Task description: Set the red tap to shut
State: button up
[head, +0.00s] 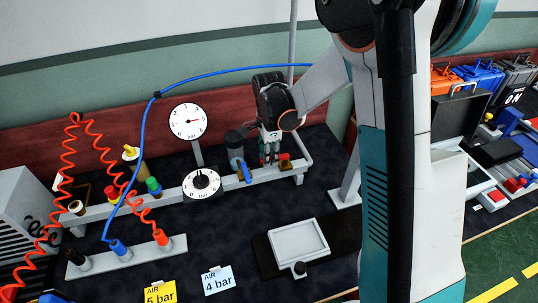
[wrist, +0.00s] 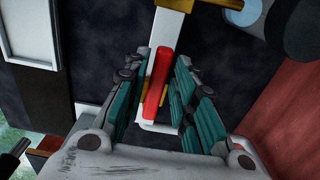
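The red tap (head: 284,160) sits on a brass fitting near the right end of the pale rail at the back of the bench. In the wrist view its red handle (wrist: 157,82) is a long bar lying nearly in line with the pale rail under it. My gripper (head: 268,161) points down at the tap. In the wrist view its teal fingers (wrist: 161,75) are apart, one on each side of the handle. The right finger looks closer to the handle; I cannot tell whether it touches. In the head view my gripper stands just left of the tap.
A blue tap (head: 246,172) and a dark cylinder (head: 235,150) stand just left of my gripper. A gauge (head: 187,121), a dial (head: 202,183) and hoses lie further left. A pale tray (head: 298,248) is in front. A grey post (head: 347,185) stands to the right.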

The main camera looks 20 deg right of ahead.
grip_shut()
jog(key=shift+s, duration=0.15)
jog(key=s+d+n, duration=0.5)
jog(key=n, duration=1.3)
jog(key=shift+s+d, duration=0.15)
jog(key=shift+d, duration=0.2)
